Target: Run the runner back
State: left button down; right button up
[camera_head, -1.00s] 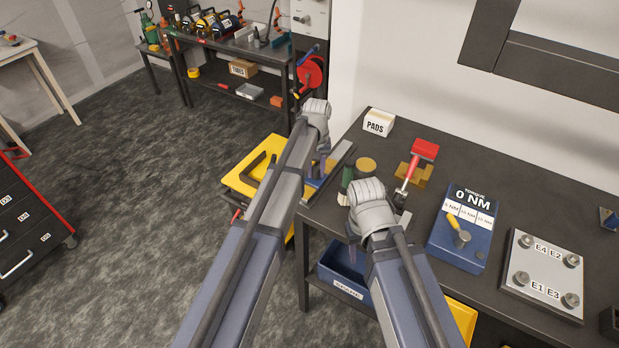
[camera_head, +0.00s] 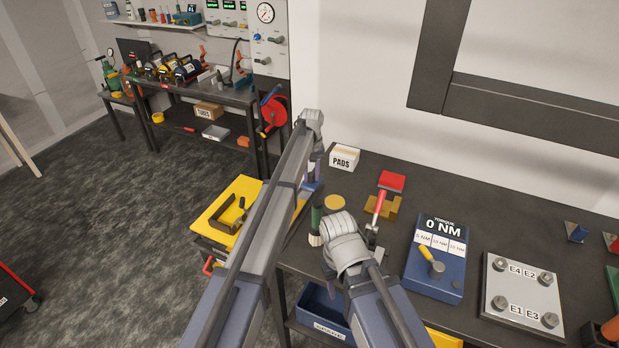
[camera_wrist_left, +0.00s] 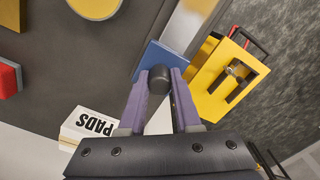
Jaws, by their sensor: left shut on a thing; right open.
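The runner is a blue block (camera_wrist_left: 160,62) with a dark round knob (camera_wrist_left: 158,78), on a silver rail (camera_wrist_left: 190,32) at the bench's left edge. My left gripper (camera_wrist_left: 158,90) is shut on the knob, one purple finger on each side. In the head view the blue runner (camera_head: 311,188) shows below my left gripper (camera_head: 311,172), near the rail's wall end. My left arm hides part of the rail. My right gripper (camera_head: 334,272) is open, at the bench's front left; its wrist hides most of its fingers.
The PADS box (camera_head: 344,159) stands close to the runner, to its right. A green-handled tool (camera_head: 316,222) and a brass disc (camera_head: 334,202) are between the arms. The torque unit (camera_head: 437,275) is to the right.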

aim_at(312, 172)
pick_arm(q)
jog(key=shift+w+d, duration=0.1)
jog(key=shift+w, duration=0.2)
jog(key=c, duration=1.1)
grip_release()
jog(key=o, duration=0.5)
jog(key=shift+r, duration=0.1)
notch_tip(312, 172, up, 8)
jog(key=p, duration=0.8)
jog(key=shift+f, duration=0.2)
